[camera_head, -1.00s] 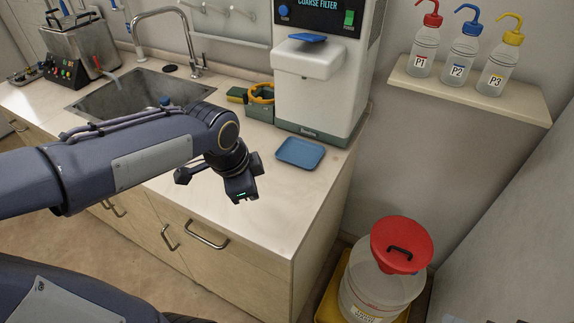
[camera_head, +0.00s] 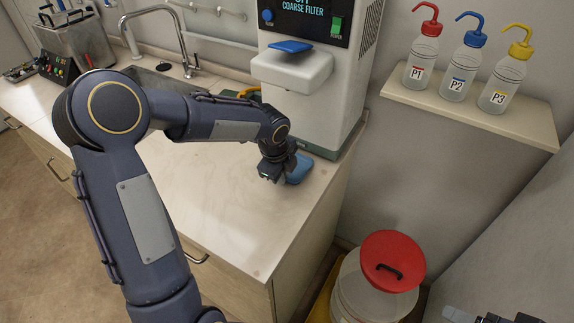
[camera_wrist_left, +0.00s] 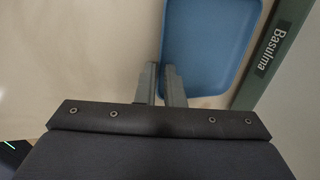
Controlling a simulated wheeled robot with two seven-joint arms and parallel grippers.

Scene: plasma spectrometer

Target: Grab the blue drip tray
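The blue drip tray (camera_head: 299,170) is at the foot of the coarse filter machine, near the counter's right edge, partly hidden by my left gripper (camera_head: 270,178). In the left wrist view the tray (camera_wrist_left: 208,45) shows its flat inside and raised rim. The left fingers (camera_wrist_left: 161,72) are close together at the tray's left rim, one on each side, with the rim between them. They look shut on it. I cannot tell whether the tray is off the counter. A dark part of my right gripper (camera_head: 490,318) shows at the lower right edge, its fingers unclear.
The coarse filter machine (camera_head: 312,110) stands right behind the tray; its green base (camera_wrist_left: 272,50) runs along the tray's right. A shelf (camera_head: 470,110) holds three wash bottles. A red-lidded container (camera_head: 392,262) stands below. The counter front (camera_head: 225,210) is clear.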

